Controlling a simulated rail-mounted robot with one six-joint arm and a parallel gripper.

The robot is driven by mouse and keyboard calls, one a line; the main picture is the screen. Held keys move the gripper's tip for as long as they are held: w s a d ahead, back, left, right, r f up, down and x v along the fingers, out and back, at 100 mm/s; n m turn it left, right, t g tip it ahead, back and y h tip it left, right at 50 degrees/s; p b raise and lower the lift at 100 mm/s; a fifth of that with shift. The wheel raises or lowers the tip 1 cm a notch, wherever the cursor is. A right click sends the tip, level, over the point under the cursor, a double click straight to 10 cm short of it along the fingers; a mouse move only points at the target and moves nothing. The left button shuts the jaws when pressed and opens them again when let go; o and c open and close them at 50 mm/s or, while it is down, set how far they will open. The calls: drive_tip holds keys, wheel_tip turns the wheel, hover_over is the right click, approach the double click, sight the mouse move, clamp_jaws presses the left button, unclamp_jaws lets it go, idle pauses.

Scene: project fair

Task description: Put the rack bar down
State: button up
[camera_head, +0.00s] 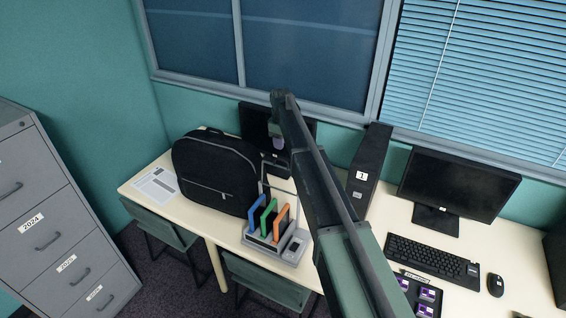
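The grey rack (284,252) stands on the cream desk and holds a blue, a green and an orange panel upright. A thin grey bar (262,172) stands raised above the back of the rack; its right end runs behind my arm. My gripper (277,157) hangs from the far end of my arm, in front of the dark monitor and above the raised bar. Its fingers are small and dark against the screen, so I cannot tell whether they are open or touch the bar.
A black backpack (215,172) stands close to the left of the rack, with a paper sheet (157,185) beyond it. A black computer tower (369,165) stands right of my arm. A monitor (455,185), keyboard (430,260) and purple-marked items (427,294) occupy the right side.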

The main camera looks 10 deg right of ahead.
wheel_tip(320, 180, down, 8)
drive_tip(key=b, duration=0.6)
drive_tip(key=shift+r, duration=0.2)
clamp_jaws()
